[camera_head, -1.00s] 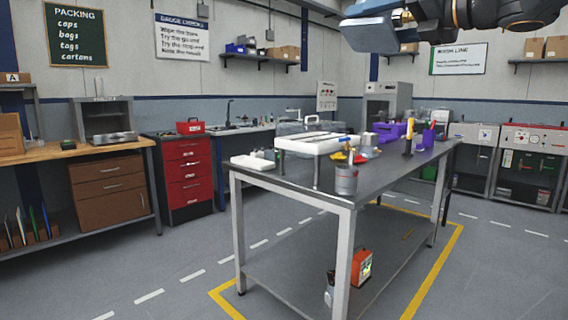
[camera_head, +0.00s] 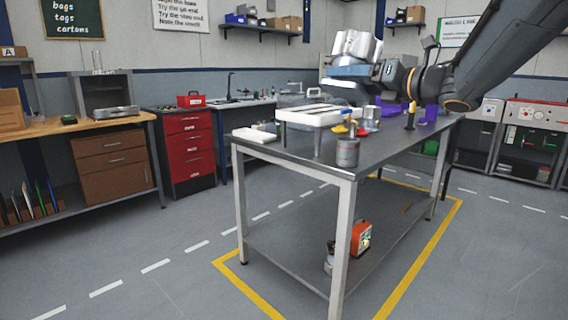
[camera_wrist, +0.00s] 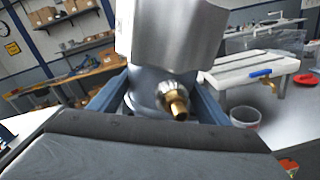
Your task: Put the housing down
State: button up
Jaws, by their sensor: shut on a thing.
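The housing (camera_head: 356,46) is a silver machined metal piece, held up above the far part of the steel workbench (camera_head: 300,158). My gripper (camera_head: 347,73) is shut on the housing, which sticks up from between the jaws. In the wrist view the housing (camera_wrist: 172,36) fills the top middle, with a brass fitting (camera_wrist: 178,103) on its near side. The blue jaw sides of my gripper (camera_wrist: 160,92) flank its lower part. The contact between jaws and housing is mostly hidden. The housing is clear of the bench top.
On the bench stand a white raised plate (camera_head: 308,117), a flat white block (camera_head: 254,134), a grey can (camera_head: 347,152), a yellow item (camera_head: 339,129) and purple bins (camera_head: 431,113). Bare bench top shows at the near left and right of the can. A red drawer cabinet (camera_head: 188,150) stands behind.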

jog(key=s+d+f+m+t+h, duration=0.2)
jog(key=f+m+h, duration=0.3)
jog(key=f, duration=1.6)
jog(key=s+d+f+m+t+h, duration=0.1)
jog(key=s+f+m+t+h, duration=0.4)
jog(key=f, duration=1.5)
notch_tip(320, 180, up, 14)
jog(key=w+n+g+h+p, duration=0.1)
jog(key=w+g+h+p, duration=0.1)
jog(key=p, duration=1.2)
jog(key=shift+w+d+n, duration=0.2)
jog(key=shift+n, duration=0.1)
